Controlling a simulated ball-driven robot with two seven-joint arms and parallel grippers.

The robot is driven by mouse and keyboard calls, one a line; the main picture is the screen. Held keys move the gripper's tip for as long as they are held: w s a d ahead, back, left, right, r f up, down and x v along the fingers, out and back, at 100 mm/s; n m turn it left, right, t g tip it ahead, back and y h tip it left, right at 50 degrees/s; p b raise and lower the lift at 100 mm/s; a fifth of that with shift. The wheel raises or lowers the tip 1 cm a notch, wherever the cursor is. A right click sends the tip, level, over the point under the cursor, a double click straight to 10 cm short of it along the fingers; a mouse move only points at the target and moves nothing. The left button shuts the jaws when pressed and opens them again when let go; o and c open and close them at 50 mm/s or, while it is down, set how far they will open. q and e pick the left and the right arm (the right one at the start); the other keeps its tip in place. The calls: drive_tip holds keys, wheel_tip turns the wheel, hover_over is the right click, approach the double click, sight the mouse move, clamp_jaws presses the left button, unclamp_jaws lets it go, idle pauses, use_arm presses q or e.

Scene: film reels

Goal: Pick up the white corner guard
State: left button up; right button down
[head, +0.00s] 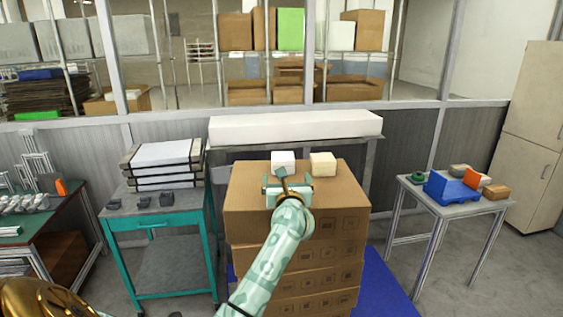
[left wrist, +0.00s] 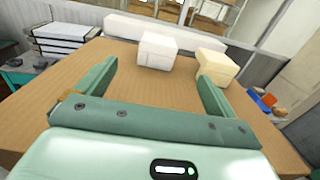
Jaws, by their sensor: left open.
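The white corner guard (head: 283,160) is a small white block on top of the stacked cardboard boxes (head: 250,215), near their far edge. It also shows in the left wrist view (left wrist: 157,50), ahead of the fingers and roughly between them. A cream block (head: 323,164) sits just right of it; in the left wrist view the cream block (left wrist: 214,68) is beyond the right finger. My left gripper (head: 287,180) is open and empty over the box top, on the near side of the white guard and apart from it. My right gripper is in neither view.
A long white block (head: 295,127) lies on a table behind the boxes. A teal cart (head: 155,222) with stacked white-and-grey cases stands left. A small table (head: 452,209) at right holds a blue object (head: 450,188) and others. The near box top is clear.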

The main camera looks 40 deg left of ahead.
use_arm(q)
approach(283, 156)
drive_tip(key=x, duration=0.4)
drive_tip(key=shift+f+b, duration=0.25)
drive_tip(key=shift+b, duration=0.05)
drive_tip(key=shift+w+a+r, duration=0.15)
drive_tip(key=shift+w+a, duration=0.15)
drive_tip(key=b+x, duration=0.2)
drive_tip(key=x, duration=0.3)
drive_tip(key=shift+s, duration=0.1)
drive_tip(key=shift+r, duration=0.1)
drive_tip(key=c, duration=1)
drive_tip(key=shift+c, duration=0.3)
